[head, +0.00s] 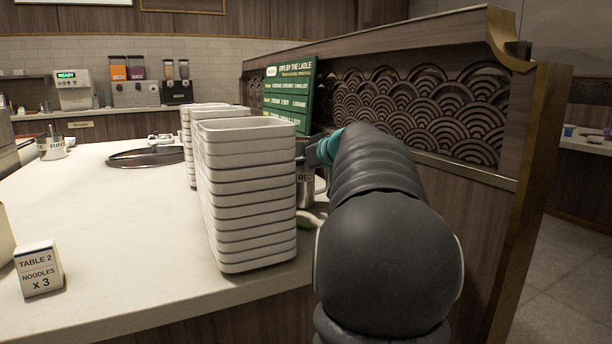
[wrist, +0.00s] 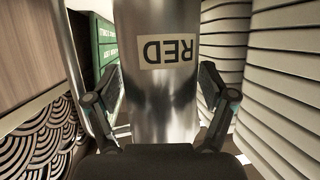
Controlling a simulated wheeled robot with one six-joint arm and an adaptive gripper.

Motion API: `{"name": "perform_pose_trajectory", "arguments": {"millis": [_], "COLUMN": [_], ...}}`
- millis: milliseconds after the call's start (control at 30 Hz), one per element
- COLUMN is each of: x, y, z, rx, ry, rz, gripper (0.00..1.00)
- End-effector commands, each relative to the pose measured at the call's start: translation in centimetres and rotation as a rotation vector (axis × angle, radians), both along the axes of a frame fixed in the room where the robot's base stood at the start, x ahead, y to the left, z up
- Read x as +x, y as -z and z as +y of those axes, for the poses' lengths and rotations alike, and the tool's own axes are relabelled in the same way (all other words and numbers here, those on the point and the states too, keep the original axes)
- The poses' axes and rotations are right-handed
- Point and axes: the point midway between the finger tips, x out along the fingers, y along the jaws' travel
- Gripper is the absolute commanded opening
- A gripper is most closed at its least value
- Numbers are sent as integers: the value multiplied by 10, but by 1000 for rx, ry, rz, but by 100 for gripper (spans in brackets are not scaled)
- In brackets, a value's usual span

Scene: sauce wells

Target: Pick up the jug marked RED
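The jug marked RED (wrist: 158,105) is a shiny metal cylinder with a pale label, upside down in the wrist view. A metal handle curves along its left side there. In the head view, a small part of the jug (head: 306,189) shows between the white stack and my arm; the rest is hidden. My gripper (wrist: 157,85) has one finger on each side of the jug, very close to its wall. I cannot tell whether the fingers press on it. In the head view, my arm hides most of the gripper.
Tall stacks of white trays (head: 246,200) stand just left of the jug. A carved wooden partition (head: 420,110) and green menu board (head: 290,95) close off the right and back. Another labelled jug (head: 52,148) stands far left. The counter's front left is mostly clear, except a table card (head: 39,270).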

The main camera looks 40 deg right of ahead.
Motion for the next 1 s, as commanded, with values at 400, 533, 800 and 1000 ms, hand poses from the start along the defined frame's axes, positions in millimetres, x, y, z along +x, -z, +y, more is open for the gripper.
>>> {"name": "perform_pose_trajectory", "arguments": {"millis": [400,533,800,1000], "x": [-1,0,0,-13], "y": [-2,-2,-22,-50], "z": [0,0,0,-8], "rx": [-2,-1,-4,-3], "ry": [1,1,0,4], "rz": [-3,-2,-4,-5], "gripper": [0,0,0,0]}}
